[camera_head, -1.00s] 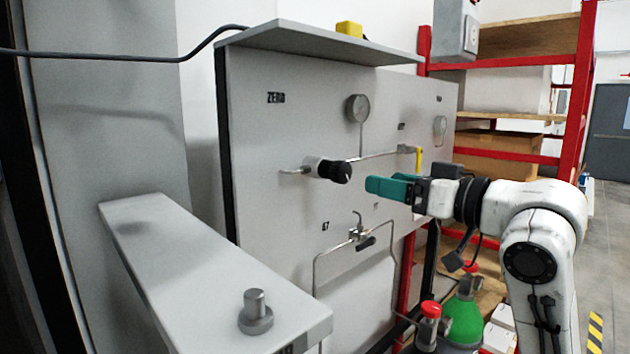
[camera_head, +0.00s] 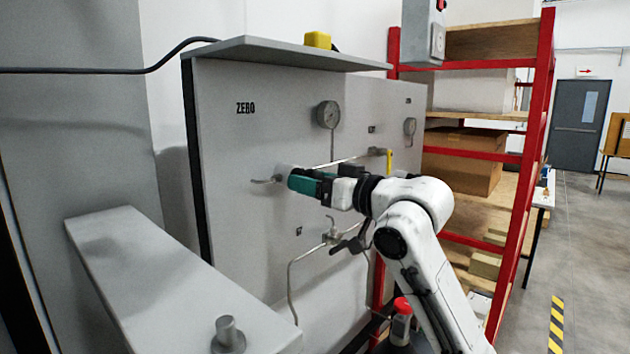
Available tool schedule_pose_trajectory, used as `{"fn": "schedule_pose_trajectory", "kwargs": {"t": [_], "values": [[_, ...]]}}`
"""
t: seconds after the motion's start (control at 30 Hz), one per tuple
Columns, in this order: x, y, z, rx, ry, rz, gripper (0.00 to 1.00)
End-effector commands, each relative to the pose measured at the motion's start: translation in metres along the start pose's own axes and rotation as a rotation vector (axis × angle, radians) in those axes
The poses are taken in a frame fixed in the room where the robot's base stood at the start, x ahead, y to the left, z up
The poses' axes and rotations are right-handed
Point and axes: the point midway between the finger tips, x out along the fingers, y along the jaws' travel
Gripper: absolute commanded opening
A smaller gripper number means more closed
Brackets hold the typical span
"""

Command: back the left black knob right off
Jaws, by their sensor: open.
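The left black knob is hidden behind my gripper's teal fingers. Only a pale bit of its valve body (camera_head: 284,169) shows above them, on the pipe under the ZERO label of the grey panel (camera_head: 232,146). My gripper (camera_head: 293,182) is open, with its fingertips at the knob's place, pointing left towards the panel. Whether the fingers are around the knob or touching it cannot be seen.
A round gauge (camera_head: 328,114) and a yellow lever (camera_head: 389,161) are right of the valve. A smaller valve (camera_head: 334,233) is below my gripper. A grey ledge (camera_head: 160,270) juts out at the front left. A red shelf rack (camera_head: 535,120) stands at right.

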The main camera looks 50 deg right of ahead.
Motion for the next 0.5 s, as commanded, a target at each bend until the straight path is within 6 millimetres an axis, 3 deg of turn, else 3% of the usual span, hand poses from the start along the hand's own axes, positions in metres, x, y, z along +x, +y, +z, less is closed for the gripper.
{"fn": "schedule_pose_trajectory", "kwargs": {"t": [0.13,0.5], "values": [[-0.0001,0.0000,0.0001,0.000,0.000,0.000,0.68],[-0.0003,0.0001,0.0001,0.000,0.000,0.000,0.33]]}}
